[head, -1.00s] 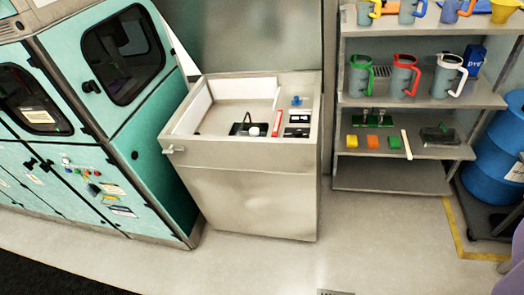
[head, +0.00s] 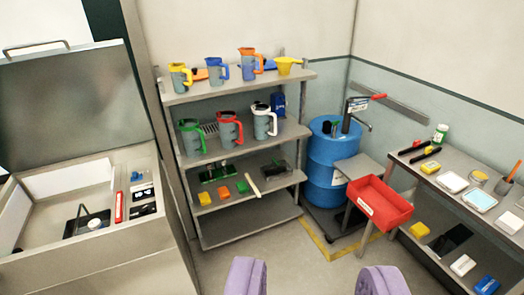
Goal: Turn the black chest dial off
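The open steel chest (head: 100,235) stands at the left, its lid (head: 70,100) raised. On the strip along its right inner side are a blue knob (head: 137,176), a red bar (head: 118,207) and small black panels (head: 143,210). I cannot make out a black dial among them or tell its setting. A black item with a handle (head: 84,222) lies inside the chest. My gripper (head: 314,283) shows two purple fingertips at the bottom edge, wide apart with nothing between them. It is to the right of the chest and apart from it.
A shelf unit (head: 250,217) with several pitchers stands right of the chest. A blue drum (head: 333,165), a red tray (head: 380,203) and a side bench (head: 450,185) with small items fill the right. Floor is clear between chest and shelves.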

